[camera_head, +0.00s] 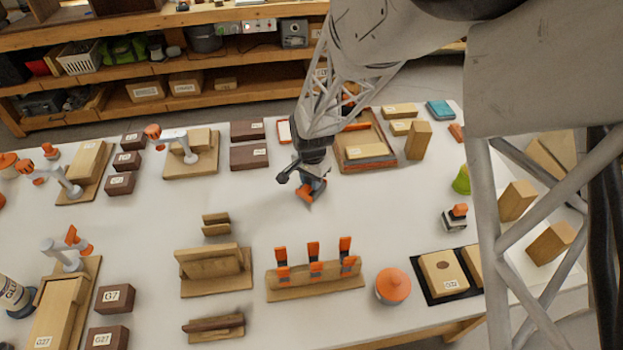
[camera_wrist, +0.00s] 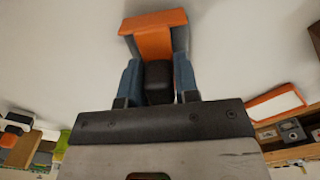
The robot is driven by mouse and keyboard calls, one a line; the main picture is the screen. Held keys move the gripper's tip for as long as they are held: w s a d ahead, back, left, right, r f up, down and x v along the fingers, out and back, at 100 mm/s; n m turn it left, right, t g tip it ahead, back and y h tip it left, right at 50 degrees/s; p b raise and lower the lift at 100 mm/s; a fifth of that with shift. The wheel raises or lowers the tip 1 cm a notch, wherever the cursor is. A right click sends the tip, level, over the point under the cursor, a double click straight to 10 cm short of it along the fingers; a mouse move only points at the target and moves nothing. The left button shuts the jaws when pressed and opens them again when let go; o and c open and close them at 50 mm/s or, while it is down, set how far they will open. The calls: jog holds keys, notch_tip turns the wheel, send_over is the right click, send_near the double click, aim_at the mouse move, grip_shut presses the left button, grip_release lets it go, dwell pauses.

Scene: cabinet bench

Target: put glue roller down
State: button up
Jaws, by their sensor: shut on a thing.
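My gripper (camera_head: 308,184) is near the middle of the white table, pointing down at a bare stretch. It is shut on an orange piece with a dark part, which I take to be the glue roller (camera_head: 316,193). In the wrist view the orange end of the glue roller (camera_wrist: 160,38) sticks out past the blue-grey fingers of my gripper (camera_wrist: 157,72). A black block lies between the fingers. I cannot tell whether the roller touches the table (camera_head: 250,212).
A wooden tray (camera_head: 388,163) with blocks lies behind right of my gripper, and dark brown boxes (camera_head: 249,156) behind left. In front are a wooden rack with orange clamps (camera_head: 315,286) and an orange-lidded jar (camera_head: 393,286). A small orange-topped item (camera_head: 455,218) stands right. The table around my gripper is clear.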

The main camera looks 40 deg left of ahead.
jog(key=shift+f, duration=0.1)
jog(key=o, duration=1)
jog(key=shift+c, duration=0.2)
notch_tip(320, 180, up, 12)
dwell(0.5)
dwell(0.4)
